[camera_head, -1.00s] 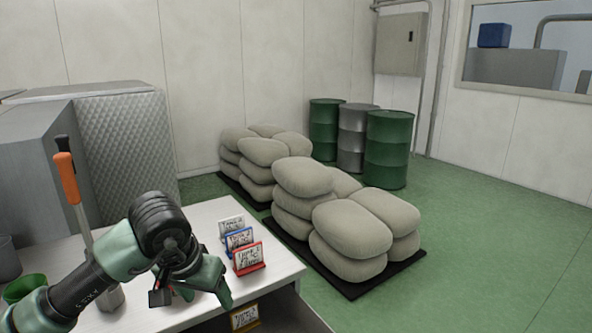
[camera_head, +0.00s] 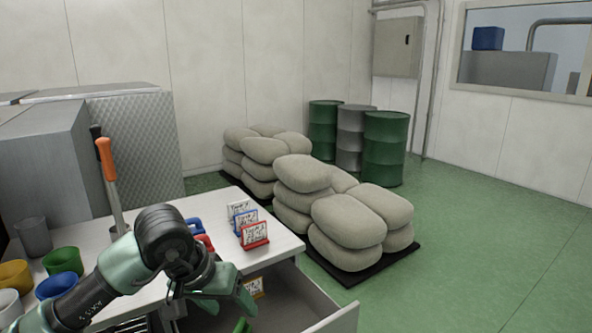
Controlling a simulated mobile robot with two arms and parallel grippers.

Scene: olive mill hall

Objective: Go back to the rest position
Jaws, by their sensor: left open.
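My left arm reaches in from the lower left over the white table (camera_head: 190,208). My left gripper (camera_head: 232,303) is open, pointing down in front of the table's edge, over an open drawer (camera_head: 305,300). I see nothing held between its fingers, though the arm hides part of them. My right gripper is not in view.
Sign cards in white (camera_head: 238,208), blue (camera_head: 244,221) and red (camera_head: 254,236) holders stand on the table. Cups in green (camera_head: 63,262), blue (camera_head: 57,286) and yellow (camera_head: 15,275) stand at left. Stacked sacks (camera_head: 348,222) lie beyond; green floor at right is clear.

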